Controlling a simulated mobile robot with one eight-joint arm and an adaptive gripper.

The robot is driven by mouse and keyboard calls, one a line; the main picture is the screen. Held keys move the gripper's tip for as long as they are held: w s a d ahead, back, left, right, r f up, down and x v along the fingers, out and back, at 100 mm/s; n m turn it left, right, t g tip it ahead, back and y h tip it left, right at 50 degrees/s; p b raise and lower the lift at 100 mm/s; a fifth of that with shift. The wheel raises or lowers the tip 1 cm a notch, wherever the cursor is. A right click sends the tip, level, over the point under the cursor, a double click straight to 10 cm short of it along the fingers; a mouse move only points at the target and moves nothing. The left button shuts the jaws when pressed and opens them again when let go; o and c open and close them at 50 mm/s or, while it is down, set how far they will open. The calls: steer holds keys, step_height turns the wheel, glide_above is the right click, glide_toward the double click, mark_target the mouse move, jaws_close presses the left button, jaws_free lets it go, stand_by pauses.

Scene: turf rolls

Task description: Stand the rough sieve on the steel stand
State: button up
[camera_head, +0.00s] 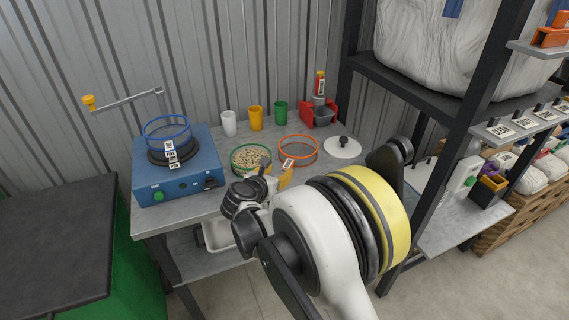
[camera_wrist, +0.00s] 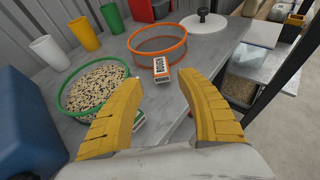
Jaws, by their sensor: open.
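An orange-rimmed sieve (camera_head: 299,163) lies flat on the grey bench, with a small label on its near side; in the wrist view it (camera_wrist: 158,52) looks empty. A green-rimmed sieve (camera_head: 236,168) holding mixed seeds lies left of it, also in the wrist view (camera_wrist: 66,110). A blue-rimmed sieve (camera_head: 167,143) sits on the blue machine. I cannot read which label says rough, and I cannot pick out a steel stand for sure.
White, yellow and green cups (camera_head: 256,118) stand at the back of the bench. A red holder (camera_head: 319,112) and a white disc with a black knob (camera_head: 342,147) stand at the right. The blue machine (camera_head: 178,178) takes the left; a dark shelf post (camera_head: 453,130) stands right.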

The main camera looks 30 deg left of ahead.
steer(key=shift+v, duration=1.3)
steer(key=w+d+r+m+g+h, duration=0.15)
steer(key=d+r+m, duration=0.3)
steer(key=d, duration=0.45)
steer(key=w+d+r+m+g+h, duration=0.1)
steer(key=w+d+r+m, duration=0.3)
steer(key=d, duration=0.4)
steer(key=s+d+r+m+g, duration=0.1)
steer(key=s+d+r+m, duration=0.15)
steer(key=d, duration=0.35)
steer(key=s+d+r+m, duration=0.2)
steer(key=d+m, duration=0.2)
steer(key=d, duration=0.2)
steer(key=s+d+r+m+g, duration=0.1)
steer(key=s+d+r+m, duration=0.15)
steer(key=d, duration=0.35)
steer(key=s+d+f+m+g+y, duration=0.1)
steer(key=s+d+f+m+g, duration=0.1)
steer(key=s+d+m, duration=1.6)
steer(key=s+m, duration=0.1)
steer(key=s, duration=0.3)
steer(key=shift+f, duration=0.15)
